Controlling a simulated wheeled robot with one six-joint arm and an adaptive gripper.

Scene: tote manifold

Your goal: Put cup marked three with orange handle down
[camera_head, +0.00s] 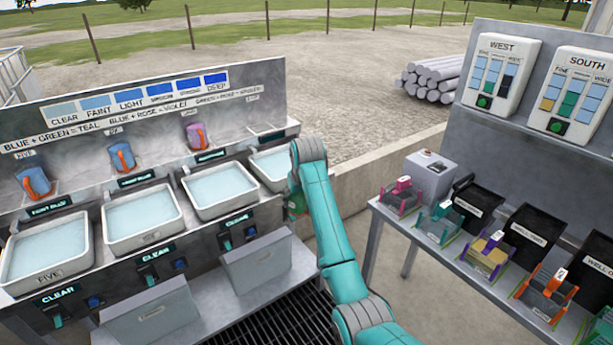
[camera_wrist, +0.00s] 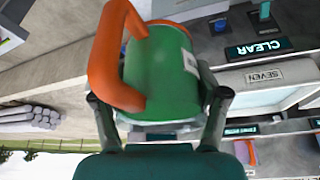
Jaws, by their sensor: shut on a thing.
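My gripper (camera_wrist: 160,98) is shut on a green cup (camera_wrist: 165,70) with a large orange handle (camera_wrist: 112,60). The cup fills the middle of the wrist view, between the two fingers. It carries a small white tag (camera_wrist: 190,62), too small to read. In the head view, a bit of the green cup (camera_head: 297,203) shows beside my teal arm, near the right end of the tray bench. My arm hides most of the cup and gripper there. The cup appears held in the air; the wrist view shows ground beyond it.
Several white trays of pale liquid, including the left one (camera_head: 48,249), line the bench. Blue cups with orange handles (camera_head: 33,182) (camera_head: 122,157) and a violet cup (camera_head: 196,137) stand behind. Grey bins (camera_head: 150,308) sit below. The right table (camera_head: 425,240) holds coloured frames and black bins.

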